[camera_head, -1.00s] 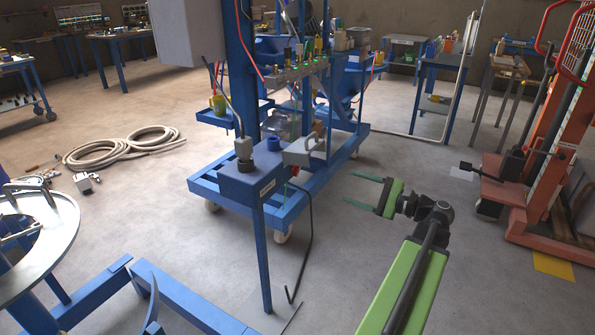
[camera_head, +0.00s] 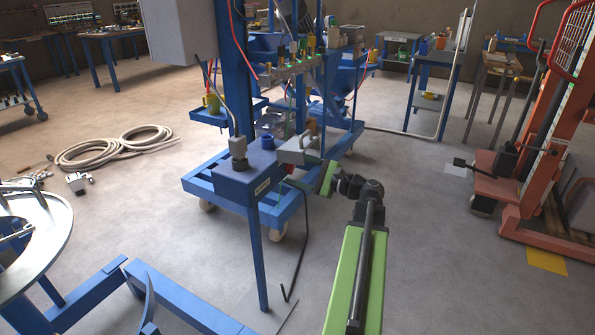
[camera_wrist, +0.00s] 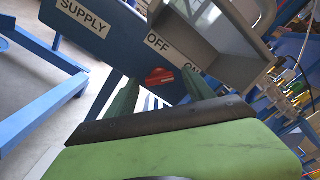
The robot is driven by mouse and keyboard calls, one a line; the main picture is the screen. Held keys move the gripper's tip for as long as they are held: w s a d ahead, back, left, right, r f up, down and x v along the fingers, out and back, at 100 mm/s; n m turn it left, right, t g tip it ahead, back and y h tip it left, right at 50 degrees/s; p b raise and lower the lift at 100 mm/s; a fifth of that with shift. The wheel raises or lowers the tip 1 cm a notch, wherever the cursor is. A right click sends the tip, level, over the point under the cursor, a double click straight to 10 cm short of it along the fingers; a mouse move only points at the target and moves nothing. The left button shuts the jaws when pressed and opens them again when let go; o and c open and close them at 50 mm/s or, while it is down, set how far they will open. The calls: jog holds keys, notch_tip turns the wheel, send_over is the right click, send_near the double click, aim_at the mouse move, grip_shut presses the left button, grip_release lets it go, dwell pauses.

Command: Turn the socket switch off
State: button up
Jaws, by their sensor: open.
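The socket switch (camera_wrist: 160,77) is a small red part on the blue panel in the wrist view, close to the white OFF label (camera_wrist: 158,44) and the partly hidden ON label (camera_wrist: 191,68). Which way it is set cannot be told. My gripper (camera_wrist: 159,92) is open, its two green fingers on either side of the switch in this view; contact cannot be told. In the head view, my gripper (camera_head: 300,177) is at the right end of the blue socket box (camera_head: 235,183), just below the grey housing (camera_head: 293,152).
The box stands on a blue post (camera_head: 258,255) with a black cable (camera_head: 303,245) hanging beside it. A blue wheeled frame (camera_head: 285,210) is behind. An orange lift (camera_head: 545,150) stands at right. The floor right of my gripper is clear.

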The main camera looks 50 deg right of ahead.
grip_shut()
dwell(0.4)
jog(key=shift+n, duration=8.1)
